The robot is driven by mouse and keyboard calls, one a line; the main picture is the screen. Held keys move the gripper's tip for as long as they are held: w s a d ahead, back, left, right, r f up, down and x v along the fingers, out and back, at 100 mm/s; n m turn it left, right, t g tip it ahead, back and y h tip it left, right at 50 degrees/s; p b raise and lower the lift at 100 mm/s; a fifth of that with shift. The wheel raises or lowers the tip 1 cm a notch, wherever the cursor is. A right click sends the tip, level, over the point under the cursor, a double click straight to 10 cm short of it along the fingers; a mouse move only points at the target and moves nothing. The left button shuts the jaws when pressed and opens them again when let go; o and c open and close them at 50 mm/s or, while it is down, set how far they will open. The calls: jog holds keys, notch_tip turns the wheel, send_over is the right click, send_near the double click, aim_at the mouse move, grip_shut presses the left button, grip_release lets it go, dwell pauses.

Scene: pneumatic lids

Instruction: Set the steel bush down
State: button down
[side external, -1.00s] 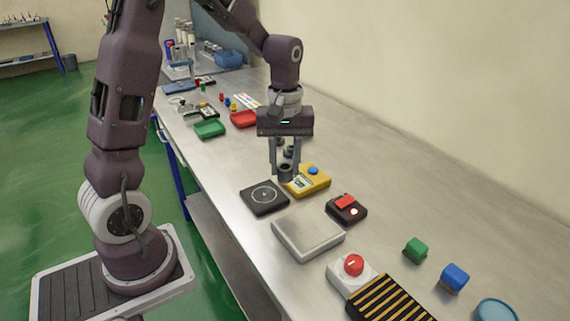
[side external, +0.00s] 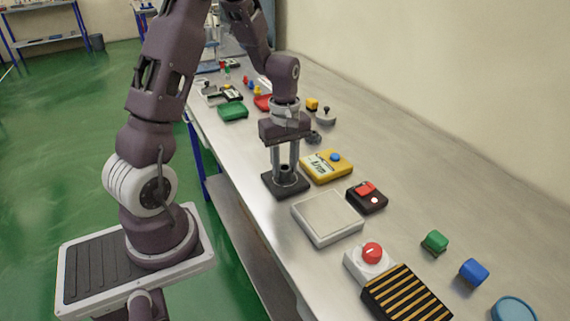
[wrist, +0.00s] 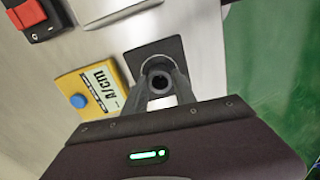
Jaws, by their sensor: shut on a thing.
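The steel bush (side external: 287,171) is a short dark ring with a hole through it, upright between the fingers of my gripper (side external: 286,168). In the wrist view the bush (wrist: 159,84) shows its open top, with the fingertips of my gripper (wrist: 162,88) closed on either side. Below it is a black square plate (side external: 270,184) with a pale circle, which also shows in the wrist view (wrist: 139,58). The bush is over the circle, low down; I cannot tell whether it touches the plate. The fingers and bush hide part of the circle.
A yellow meter (side external: 326,167) with a blue knob stands close to the right. A pale flat scale (side external: 327,218), a black box with a red switch (side external: 367,197) and a red button box (side external: 371,260) are nearer.

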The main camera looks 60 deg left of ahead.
jog(key=c, duration=1)
grip_release()
jog(key=shift+f, duration=0.1)
notch_tip(320, 180, up, 12)
jog(key=s+d+r+m+t, duration=0.3)
jog(key=s+d+r+m, duration=0.4)
jog(key=d, duration=0.3)
jog(key=s+d+m+t, duration=0.1)
jog(key=s+d+m, duration=0.1)
jog(key=s+m, duration=0.1)
jog(key=s+d+m, duration=0.2)
jog(key=s+m, duration=0.1)
jog(key=s+d+r+m+t, duration=0.1)
jog(key=s+d+m, duration=0.1)
jog(key=s+m, duration=0.1)
jog(key=shift+s+d+m+t, duration=0.15)
jog(key=shift+m+t, duration=0.15)
jog(key=shift+m, duration=0.3)
